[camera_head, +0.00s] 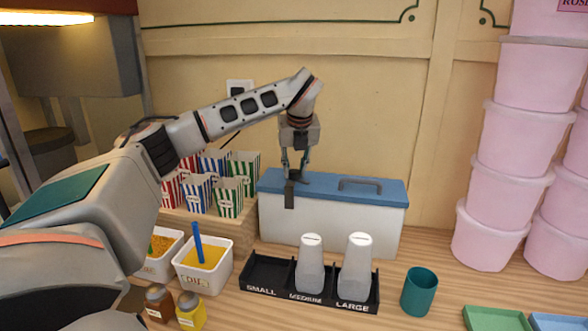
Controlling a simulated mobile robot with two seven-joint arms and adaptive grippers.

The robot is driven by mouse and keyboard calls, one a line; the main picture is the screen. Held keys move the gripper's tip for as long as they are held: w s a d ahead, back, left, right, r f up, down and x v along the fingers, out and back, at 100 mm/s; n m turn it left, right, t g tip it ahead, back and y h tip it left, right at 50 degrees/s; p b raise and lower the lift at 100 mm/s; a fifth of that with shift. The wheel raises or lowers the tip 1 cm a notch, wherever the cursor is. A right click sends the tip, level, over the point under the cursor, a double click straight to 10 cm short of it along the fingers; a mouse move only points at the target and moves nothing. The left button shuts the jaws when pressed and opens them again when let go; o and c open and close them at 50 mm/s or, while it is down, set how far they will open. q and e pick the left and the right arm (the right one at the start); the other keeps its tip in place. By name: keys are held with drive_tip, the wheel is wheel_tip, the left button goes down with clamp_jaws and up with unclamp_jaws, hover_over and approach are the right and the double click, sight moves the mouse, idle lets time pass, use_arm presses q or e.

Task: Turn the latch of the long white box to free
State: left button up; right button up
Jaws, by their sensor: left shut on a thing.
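The long white box (335,222) stands at the back of the wooden counter against the wall. Its blue lid (330,187) lies closed on top, with a dark handle (360,184) on it. A dark latch (289,196) hangs down over the front face near the left end. My left gripper (292,171) points down from above and is shut on the latch's upper part. Its fingers partly cover the latch there. My right gripper is not in view.
Striped paper boxes (229,198) stand on a wooden step left of the white box. In front sit a black rack (262,274) with two white cups, a white tub (205,281) and a teal cup (419,291). Pink tubs (490,236) are stacked at the right.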

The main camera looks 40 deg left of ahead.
use_arm(q)
drive_tip(key=shift+w+d+n+g+y, duration=0.15)
drive_tip(key=shift+n+g, duration=0.25)
drive_tip(key=shift+n, duration=0.75)
drive_tip(key=shift+s+a+n+g+y, duration=0.15)
drive_tip(key=shift+n+g, duration=0.25)
drive_tip(key=shift+n, duration=0.75)
drive_tip(key=shift+w+d, duration=0.1)
drive_tip(key=o, duration=1.1)
drive_tip(key=shift+r, duration=0.1)
drive_tip(key=v, duration=1.1)
drive_tip(key=shift+d+r, duration=0.25)
drive_tip(key=shift+r, duration=0.1)
